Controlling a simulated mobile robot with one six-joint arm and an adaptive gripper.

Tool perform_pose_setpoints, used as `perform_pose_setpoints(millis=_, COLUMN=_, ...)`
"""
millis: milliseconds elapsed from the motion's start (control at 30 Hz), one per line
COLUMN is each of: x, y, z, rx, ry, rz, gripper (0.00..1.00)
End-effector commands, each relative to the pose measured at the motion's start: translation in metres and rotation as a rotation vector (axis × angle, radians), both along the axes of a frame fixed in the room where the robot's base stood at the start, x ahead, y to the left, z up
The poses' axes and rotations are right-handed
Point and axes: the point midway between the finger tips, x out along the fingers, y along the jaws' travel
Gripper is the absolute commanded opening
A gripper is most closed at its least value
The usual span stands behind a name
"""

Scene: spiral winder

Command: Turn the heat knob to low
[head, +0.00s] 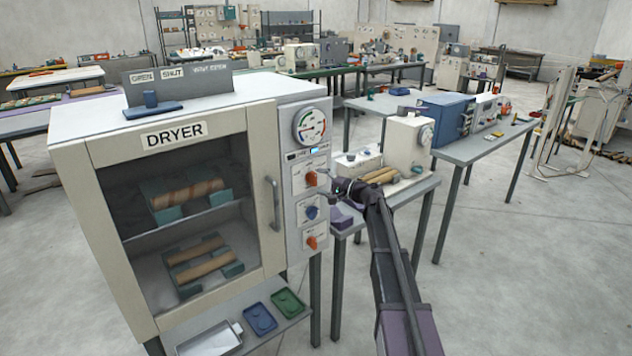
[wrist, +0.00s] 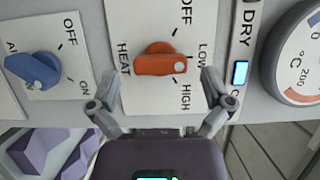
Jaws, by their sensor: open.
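The orange heat knob (wrist: 160,63) sits on a white plate marked HEAT, OFF, LOW and HIGH in the wrist view. Its bar lies nearly level in that view, its right end close to the middle mark by LOW; whether it lines up exactly I cannot tell. In the head view it is the upper orange knob (head: 311,179) on the dryer's (head: 178,134) panel. My gripper (wrist: 162,80) is open, with one finger on either side of the knob's lower part in the wrist view. Contact is not clear. In the head view my gripper (head: 338,188) is just right of the panel.
A blue air knob (wrist: 34,70) is left of the heat plate in the wrist view. A lit blue indicator (wrist: 240,72) and a temperature dial (wrist: 305,60) are to the right. The dryer door handle (head: 273,203) sticks out left of the panel. A table with equipment (head: 412,190) stands right of the dryer.

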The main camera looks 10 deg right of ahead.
Motion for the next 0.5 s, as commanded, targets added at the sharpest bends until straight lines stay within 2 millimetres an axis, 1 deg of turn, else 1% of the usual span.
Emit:
perform_pose_setpoints(millis=33, x=-0.005, y=-0.005, z=0.000, rx=0.000, ry=0.000, rz=-0.001, gripper=1.00)
perform_pose_setpoints(millis=500, x=-0.052, y=-0.060, z=0.000, rx=0.000, ry=0.000, rz=-0.002, gripper=1.00)
